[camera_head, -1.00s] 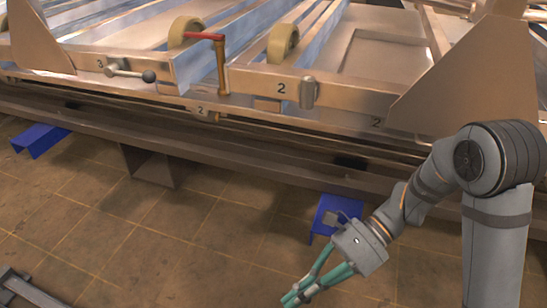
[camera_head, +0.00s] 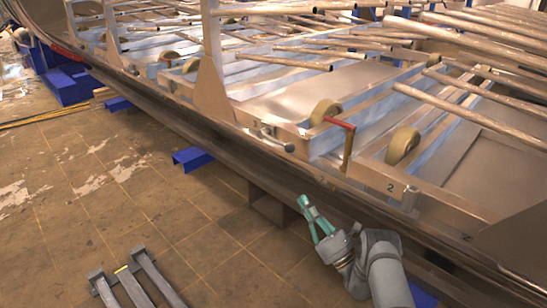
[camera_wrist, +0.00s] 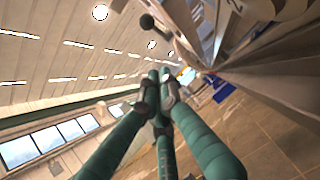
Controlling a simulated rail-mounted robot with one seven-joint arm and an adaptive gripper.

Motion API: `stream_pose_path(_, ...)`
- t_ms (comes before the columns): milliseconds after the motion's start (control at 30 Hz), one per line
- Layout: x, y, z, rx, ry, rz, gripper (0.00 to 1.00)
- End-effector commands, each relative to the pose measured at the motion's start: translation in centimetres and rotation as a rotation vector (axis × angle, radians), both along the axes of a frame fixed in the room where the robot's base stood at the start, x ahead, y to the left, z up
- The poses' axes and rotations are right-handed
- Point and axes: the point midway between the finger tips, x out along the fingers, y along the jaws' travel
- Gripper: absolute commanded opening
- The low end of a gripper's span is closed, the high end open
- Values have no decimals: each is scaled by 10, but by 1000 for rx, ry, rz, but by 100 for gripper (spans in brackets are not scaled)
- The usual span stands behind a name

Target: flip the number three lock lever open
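The number three lock lever (camera_head: 268,132) is a short metal handle with a dark ball knob on the side rail of the frame, left of the red-topped crank in the head view. Its dark knob (camera_wrist: 147,21) appears near the top of the wrist view, beyond my fingers. My gripper (camera_head: 306,206) has green fingers and is below and in front of the rail, apart from the lever. In the wrist view the fingertips (camera_wrist: 158,80) come together with nothing visible between them, so it looks shut.
A red-topped crank (camera_head: 347,140) stands right of the lever, and a number two latch (camera_head: 410,198) further right. Tan rollers (camera_head: 324,112) and metal bars lie behind. A dark lower rail runs below. The tiled floor at left is mostly open, with a metal stand (camera_head: 135,285) at the bottom.

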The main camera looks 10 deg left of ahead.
Motion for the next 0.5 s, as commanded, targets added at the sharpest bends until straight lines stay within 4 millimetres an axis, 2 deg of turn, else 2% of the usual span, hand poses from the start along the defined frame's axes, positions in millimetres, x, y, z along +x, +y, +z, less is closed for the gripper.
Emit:
stream_pose_path(167, 9, -10, -6, 26, 13, -54, 0)
stream_pose_path(400, 21, 3, 0, 24, 10, -50, 0)
stream_pose_path(500, 32, 14, 17, 24, 6, -49, 0)
